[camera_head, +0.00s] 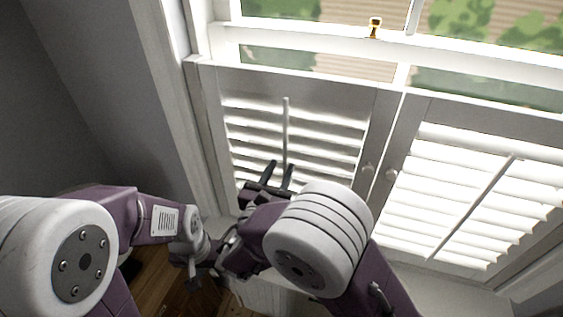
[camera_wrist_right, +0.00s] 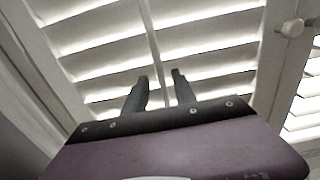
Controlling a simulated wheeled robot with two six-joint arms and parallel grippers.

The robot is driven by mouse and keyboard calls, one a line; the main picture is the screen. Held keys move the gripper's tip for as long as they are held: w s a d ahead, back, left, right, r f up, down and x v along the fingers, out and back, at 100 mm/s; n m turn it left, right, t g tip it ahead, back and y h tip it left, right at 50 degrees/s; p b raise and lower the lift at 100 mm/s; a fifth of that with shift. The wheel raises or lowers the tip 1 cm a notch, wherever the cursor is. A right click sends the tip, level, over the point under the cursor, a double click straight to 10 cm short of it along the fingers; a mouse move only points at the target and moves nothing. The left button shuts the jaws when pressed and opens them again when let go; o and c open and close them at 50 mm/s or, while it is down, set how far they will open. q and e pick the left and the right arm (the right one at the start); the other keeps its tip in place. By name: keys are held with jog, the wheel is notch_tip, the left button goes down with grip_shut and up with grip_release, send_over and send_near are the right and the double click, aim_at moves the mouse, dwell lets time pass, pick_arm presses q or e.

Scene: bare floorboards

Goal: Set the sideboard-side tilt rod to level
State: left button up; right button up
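Two white shutter panels stand under the window, each with a tilt rod. The left panel's rod (camera_head: 286,130) stands in front of its slats (camera_head: 335,140); the right panel's rod (camera_head: 474,208) slants across its slats (camera_head: 440,165). No sideboard shows, so I cannot tell which rod is the sideboard-side one. My right gripper (camera_head: 277,175) is open at the left panel's rod. In the right wrist view the rod (camera_wrist_right: 152,45) runs down between the open fingers (camera_wrist_right: 161,80); contact is unclear. My left gripper (camera_head: 196,272) is low at left, its fingers unclear.
Round knobs (camera_head: 367,170) sit on the two panels' meeting stiles; one knob also shows in the right wrist view (camera_wrist_right: 292,28). A brass latch (camera_head: 375,27) is on the window sash. A grey wall (camera_head: 80,90) closes the left side. Wooden floorboards (camera_head: 165,295) show below.

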aim_at(284, 171)
jog(key=shift+w+d, duration=0.3)
jog(key=shift+w, duration=0.3)
jog(key=shift+a, duration=0.1)
jog(key=shift+c, duration=1.2)
grip_shut()
notch_tip(284, 171, down, 3)
jog(key=b, duration=0.3)
jog(key=shift+f, duration=0.15)
jog(key=shift+o, duration=1.2)
grip_release()
